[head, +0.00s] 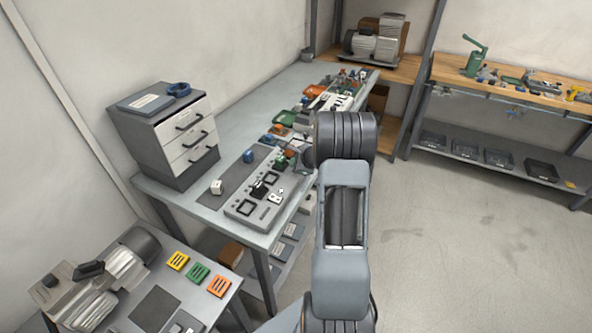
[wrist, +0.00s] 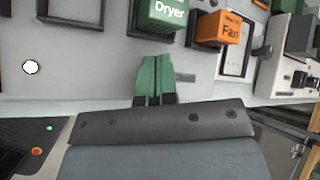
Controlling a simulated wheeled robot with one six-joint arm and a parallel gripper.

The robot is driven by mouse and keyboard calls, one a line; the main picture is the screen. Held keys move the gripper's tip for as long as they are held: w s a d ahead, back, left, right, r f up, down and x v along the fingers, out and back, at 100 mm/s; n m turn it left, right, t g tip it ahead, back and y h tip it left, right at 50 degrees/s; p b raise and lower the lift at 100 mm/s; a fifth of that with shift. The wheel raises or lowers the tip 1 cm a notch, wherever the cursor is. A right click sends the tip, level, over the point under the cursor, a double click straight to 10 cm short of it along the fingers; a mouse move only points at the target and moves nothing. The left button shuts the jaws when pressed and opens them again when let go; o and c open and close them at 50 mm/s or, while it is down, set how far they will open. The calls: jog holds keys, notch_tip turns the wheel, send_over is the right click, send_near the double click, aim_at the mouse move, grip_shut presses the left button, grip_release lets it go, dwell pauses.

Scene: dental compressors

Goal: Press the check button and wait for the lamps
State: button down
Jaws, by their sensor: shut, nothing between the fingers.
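My gripper (wrist: 157,64) shows in the wrist view with its two green fingers together and nothing between them. The fingers are over a light grey panel (wrist: 90,75), below the green block marked Dryer (wrist: 168,14). A small white round spot (wrist: 31,67) with a dark rim is on the panel to the left of the fingers; I cannot tell whether it is a button or a lamp. A dark box (wrist: 14,131) at lower left bears a green light (wrist: 50,128) and an orange-red round part (wrist: 37,151). No label reading check is legible.
An orange block marked Fan (wrist: 222,30) and a switch unit (wrist: 290,85) are to the right of the fingers. In the head view, the long bench (head: 226,175) carries a drawer cabinet (head: 165,135) and a grey board (head: 240,208). Floor to the right is clear.

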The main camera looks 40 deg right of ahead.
jog(key=shift+f+b, duration=0.4)
jog(key=shift+b, duration=0.05)
dwell(0.3)
jog(key=shift+r, duration=0.1)
dwell(0.3)
jog(key=shift+r+p, duration=0.6)
jog(key=shift+r, duration=0.2)
jog(key=shift+r+p, duration=1.85)
jog(key=shift+r, duration=0.7)
